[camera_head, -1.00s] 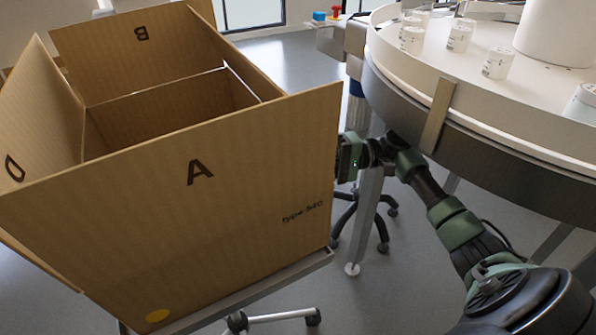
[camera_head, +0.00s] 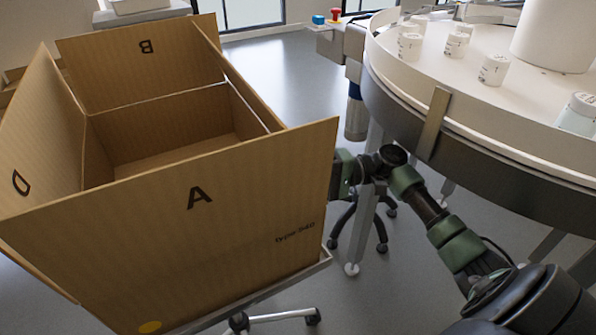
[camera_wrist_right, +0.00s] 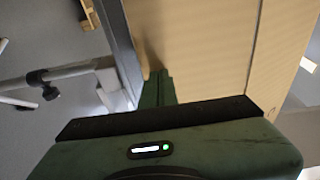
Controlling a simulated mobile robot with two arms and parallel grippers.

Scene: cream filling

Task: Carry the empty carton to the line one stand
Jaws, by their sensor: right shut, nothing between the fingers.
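The large open cardboard carton (camera_head: 150,245), marked A, B and D, fills the left of the head view. Its flaps stand up and the inside that shows is empty. It is above a grey-edged support (camera_head: 262,292) with a wheeled foot; whether it rests fully there is hard to tell. My right gripper (camera_head: 345,172) is at the carton's right side, its fingers hidden behind the front flap. In the right wrist view my shut fingers (camera_wrist_right: 157,88) point along the carton's wall (camera_wrist_right: 205,50), with nothing between them; contact is unclear. My left gripper is out of view.
A round white table (camera_head: 440,85) with several small white jars (camera_head: 494,69) and a large white cylinder stands at the right, close to my right arm. A dark stool base (camera_head: 375,225) and a table leg are behind my gripper. Open floor (camera_head: 285,75) lies beyond.

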